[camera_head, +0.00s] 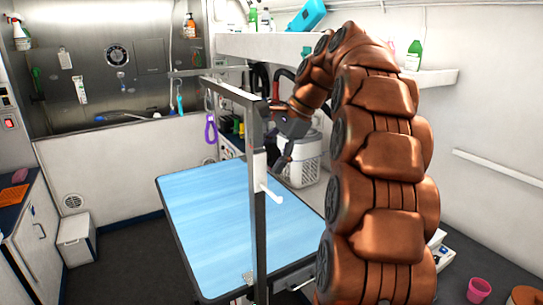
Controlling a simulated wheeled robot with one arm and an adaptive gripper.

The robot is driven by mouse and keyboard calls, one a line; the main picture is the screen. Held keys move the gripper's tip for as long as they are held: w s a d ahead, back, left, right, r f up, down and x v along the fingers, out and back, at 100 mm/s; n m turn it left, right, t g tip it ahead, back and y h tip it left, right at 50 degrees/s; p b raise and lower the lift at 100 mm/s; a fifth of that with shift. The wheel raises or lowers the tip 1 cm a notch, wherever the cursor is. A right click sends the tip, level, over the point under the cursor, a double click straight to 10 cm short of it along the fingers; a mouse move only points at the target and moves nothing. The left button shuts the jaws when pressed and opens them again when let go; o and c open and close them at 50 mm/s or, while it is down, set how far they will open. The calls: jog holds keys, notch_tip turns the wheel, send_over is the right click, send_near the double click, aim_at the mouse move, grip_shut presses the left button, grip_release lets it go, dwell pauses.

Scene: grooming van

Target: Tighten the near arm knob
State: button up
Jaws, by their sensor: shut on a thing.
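The grooming arm's grey metal post (258,225) stands upright at the near edge of the blue-topped grooming table (205,205). Its top bar (228,89) runs back and left from the post's upper end. My gripper (272,137) reaches in from the right, its dark fingers close against the upper part of the post. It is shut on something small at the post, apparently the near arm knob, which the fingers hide. A white lever (272,194) sticks out from the post below the fingers.
A white ventilated basket-like box (300,160) stands behind the table. A wall shelf (260,46) with bottles runs behind my arm. A pink cup (479,290) sits at lower right.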

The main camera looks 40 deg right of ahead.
dwell(0.4)
jog(key=o, duration=1.1)
jog(key=shift+o, duration=0.2)
jog(key=shift+t, duration=0.4)
